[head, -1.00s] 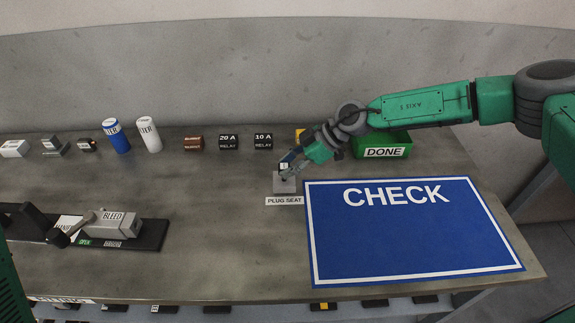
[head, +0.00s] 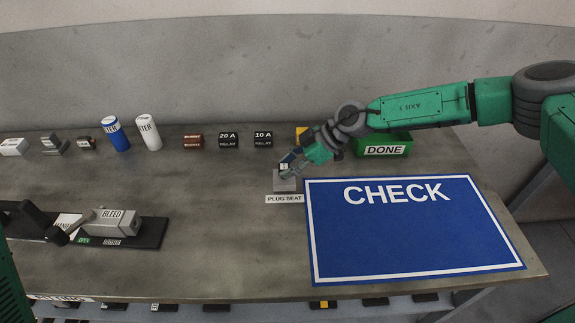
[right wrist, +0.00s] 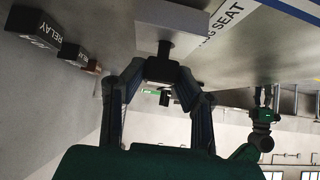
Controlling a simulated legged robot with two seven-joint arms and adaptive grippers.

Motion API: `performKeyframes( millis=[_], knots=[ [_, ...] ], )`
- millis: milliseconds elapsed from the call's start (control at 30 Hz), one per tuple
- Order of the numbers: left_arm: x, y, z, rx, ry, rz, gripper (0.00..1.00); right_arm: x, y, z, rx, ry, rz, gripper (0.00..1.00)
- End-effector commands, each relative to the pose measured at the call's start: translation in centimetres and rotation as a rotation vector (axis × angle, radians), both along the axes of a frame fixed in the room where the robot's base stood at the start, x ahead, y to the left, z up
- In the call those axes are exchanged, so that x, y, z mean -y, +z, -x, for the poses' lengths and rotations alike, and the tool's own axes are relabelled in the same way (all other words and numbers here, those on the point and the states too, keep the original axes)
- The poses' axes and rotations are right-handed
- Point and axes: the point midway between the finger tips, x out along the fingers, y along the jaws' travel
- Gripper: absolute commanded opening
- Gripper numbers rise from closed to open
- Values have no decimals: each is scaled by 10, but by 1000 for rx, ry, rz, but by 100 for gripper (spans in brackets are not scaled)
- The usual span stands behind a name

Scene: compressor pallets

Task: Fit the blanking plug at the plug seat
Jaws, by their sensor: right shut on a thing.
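The plug seat (head: 285,184) is a small grey block on the bench, behind its PLUG SEAT label (head: 284,200). In the right wrist view the fingers close on a dark piece, the blanking plug (right wrist: 162,70). The plug is at or very near the seat. I cannot tell how deep it sits, as the fingers cover most of it.
The blue CHECK mat (head: 405,235) lies right of the seat. The green DONE bin (head: 384,150) stands behind it. Relays (head: 263,141), a brown block (head: 193,141) and two cylinders (head: 148,133) line the back. A BLEED valve unit (head: 116,221) is at left. The middle bench is clear.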

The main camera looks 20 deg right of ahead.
Motion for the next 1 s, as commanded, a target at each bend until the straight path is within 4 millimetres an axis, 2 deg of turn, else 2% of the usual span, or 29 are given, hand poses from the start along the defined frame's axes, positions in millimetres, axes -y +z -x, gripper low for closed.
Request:
performKeyframes(
  millis=[667, 700, 733, 1000],
  knots=[
    [0, -12, 0, 0, 0, 0, 40, 0, -17, 0, 0, 0, -1, 0],
    [0, -12, 0, 0, 0, 0, 40, 0, -16, 0, 0, 0, -1, 40],
    [0, -11, 0, 0, 0, 0, 40, 0, -16, 0, 0, 0, -1, 50],
    [0, -11, 0, 0, 0, 0, 40, 0, -16, 0, 0, 0, 0, 50]
  ],
)
